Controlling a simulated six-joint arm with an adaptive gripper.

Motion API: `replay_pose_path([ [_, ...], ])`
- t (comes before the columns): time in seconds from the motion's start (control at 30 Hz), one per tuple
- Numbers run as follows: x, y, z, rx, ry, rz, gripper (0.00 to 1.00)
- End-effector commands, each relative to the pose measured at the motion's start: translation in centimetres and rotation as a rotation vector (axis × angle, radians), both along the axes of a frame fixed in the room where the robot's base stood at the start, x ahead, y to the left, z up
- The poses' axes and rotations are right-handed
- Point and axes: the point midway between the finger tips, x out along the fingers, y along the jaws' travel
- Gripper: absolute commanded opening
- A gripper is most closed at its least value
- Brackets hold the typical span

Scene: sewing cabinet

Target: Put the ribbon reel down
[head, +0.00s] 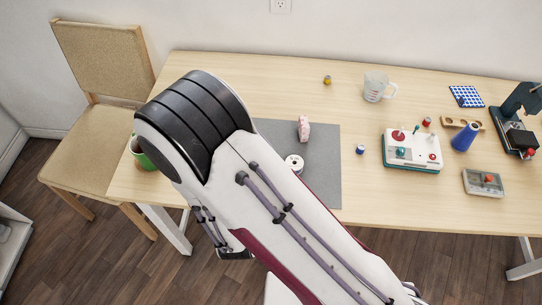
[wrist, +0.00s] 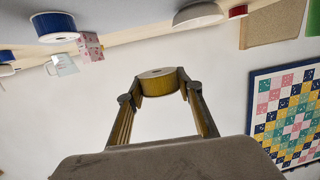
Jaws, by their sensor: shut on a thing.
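The ribbon reel (wrist: 157,86), gold-yellow with a pale round face, is held between the two fingertips of my gripper (wrist: 160,92) in the wrist view. The fingers press on opposite sides of it. The reel is clear of the table, with the pale wall behind it. In the head view my arm hides both the gripper and the held reel. The table (head: 235,70) is light wood, with a grey mat (head: 322,180) near its front edge.
A pink patterned object (head: 304,129) and a white reel (head: 293,163) stand on the mat. A blue reel (head: 360,149) is just right of it.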

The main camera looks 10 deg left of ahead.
Motion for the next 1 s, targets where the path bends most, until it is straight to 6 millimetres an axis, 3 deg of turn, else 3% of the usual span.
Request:
replay_pose_path([
  [0.27, 0.0, 0.0, -0.7, -0.001, 0.0, 0.001, 0.19],
  [0.73, 0.0, 0.0, -4.9, -0.001, 0.0, 0.001, 0.19],
  [1.0, 0.0, 0.0, -5.9, 0.0, 0.0, 0.001, 0.19],
])
